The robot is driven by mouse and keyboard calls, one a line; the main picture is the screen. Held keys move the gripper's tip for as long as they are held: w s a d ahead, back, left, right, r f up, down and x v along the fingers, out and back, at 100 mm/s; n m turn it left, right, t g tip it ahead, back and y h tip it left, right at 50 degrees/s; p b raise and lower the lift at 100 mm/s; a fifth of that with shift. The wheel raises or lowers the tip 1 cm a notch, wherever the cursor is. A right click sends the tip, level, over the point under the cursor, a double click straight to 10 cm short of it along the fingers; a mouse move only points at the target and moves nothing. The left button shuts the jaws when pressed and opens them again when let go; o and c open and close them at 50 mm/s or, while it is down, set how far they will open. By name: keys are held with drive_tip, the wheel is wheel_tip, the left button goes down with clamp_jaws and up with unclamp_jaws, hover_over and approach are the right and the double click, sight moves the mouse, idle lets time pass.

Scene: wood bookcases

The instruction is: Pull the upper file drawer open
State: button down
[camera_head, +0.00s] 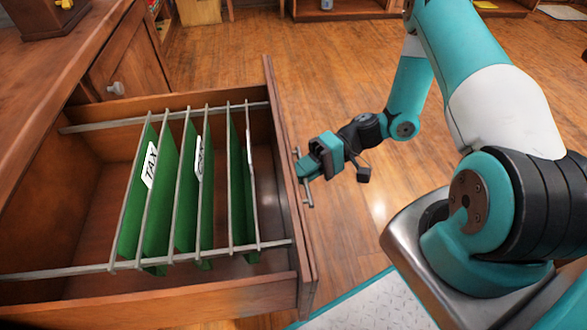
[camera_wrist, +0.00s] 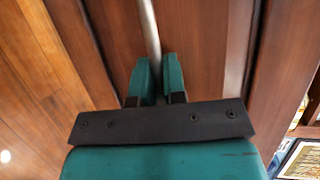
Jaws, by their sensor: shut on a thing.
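The file drawer (camera_head: 232,296) is pulled well out of the wood cabinet in the head view. Green hanging files (camera_head: 184,185) with white labels, one reading TAX, hang from metal rails inside it. My gripper (camera_head: 303,168) is at the outer side of the drawer front (camera_head: 285,150). Its teal fingers (camera_wrist: 160,78) are shut around the metal bar handle (camera_wrist: 150,30) in the wrist view. One end of the handle (camera_head: 308,195) shows below the gripper in the head view. The part between my fingers is hidden.
A cabinet door (camera_head: 125,65) with a round knob stands behind the drawer. Open wood floor (camera_head: 345,240) lies to the right of the drawer front. Shelves stand at the back. A framed item (camera_wrist: 302,160) shows at the lower right of the wrist view.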

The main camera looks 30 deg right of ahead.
drive_tip(key=d, duration=0.1)
drive_tip(key=s+d, duration=0.1)
drive_tip(key=d, duration=0.1)
drive_tip(key=shift+p, duration=0.3)
drive_tip(key=shift+w, duration=0.1)
drive_tip(key=c, duration=1.5)
unclamp_jaws()
drive_tip(key=d+r+p, duration=0.1)
drive_tip(key=d+p, duration=0.1)
drive_tip(key=d, duration=0.6)
drive_tip(key=w+d+r+p, duration=0.1)
drive_tip(key=d+r+p, duration=0.1)
drive_tip(key=d, duration=0.7)
drive_tip(key=shift+w+p, duration=0.2)
drive_tip(key=shift+p, duration=0.1)
drive_tip(key=shift+r, duration=0.1)
